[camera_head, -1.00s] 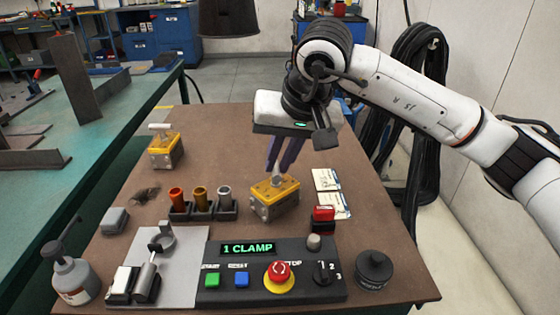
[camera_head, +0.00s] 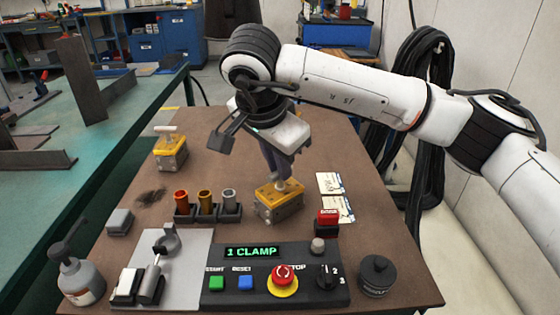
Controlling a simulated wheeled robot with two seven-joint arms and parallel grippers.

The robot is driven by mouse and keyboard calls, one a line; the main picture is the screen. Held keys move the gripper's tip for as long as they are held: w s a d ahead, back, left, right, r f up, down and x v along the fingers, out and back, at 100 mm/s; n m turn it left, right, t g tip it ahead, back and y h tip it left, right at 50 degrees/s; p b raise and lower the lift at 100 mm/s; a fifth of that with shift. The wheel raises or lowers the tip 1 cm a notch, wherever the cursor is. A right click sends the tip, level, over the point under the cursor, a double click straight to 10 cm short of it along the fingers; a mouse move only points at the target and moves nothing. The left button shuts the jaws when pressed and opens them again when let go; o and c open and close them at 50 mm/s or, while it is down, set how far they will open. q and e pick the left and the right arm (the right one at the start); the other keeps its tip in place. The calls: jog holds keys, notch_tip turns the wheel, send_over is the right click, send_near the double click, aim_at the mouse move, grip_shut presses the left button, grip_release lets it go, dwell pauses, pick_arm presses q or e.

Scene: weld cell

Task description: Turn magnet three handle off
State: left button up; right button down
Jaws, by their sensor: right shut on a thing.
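Two yellow-topped magnet blocks stand on the brown table. The nearer one (camera_head: 279,207) is right of the row of cups, and its grey handle is mostly hidden by the fingers. The farther one (camera_head: 171,157) is at the left, with a pale handle on top. I cannot read a number on either. My right gripper (camera_head: 278,178) points down over the nearer block, its dark fingers shut on that block's handle. My left gripper is not in view.
Three cups (camera_head: 206,203) in dark holders stand just left of the nearer block. White cards (camera_head: 331,183) and a red-topped block (camera_head: 328,219) are to its right. The control panel (camera_head: 259,261) with buttons lies in front.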

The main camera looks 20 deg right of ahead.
jog(key=shift+a+r+m, duration=0.1)
jog(key=shift+r+m, duration=0.05)
jog(key=shift+m, duration=0.45)
jog(key=c, duration=1.7)
grip_release()
jog(key=shift+c, duration=0.2)
jog(key=p+v, duration=0.1)
jog(key=v, duration=0.9)
jog(key=shift+a+p, duration=0.25)
jog(key=shift+p, duration=0.05)
jog(key=shift+w, duration=0.15)
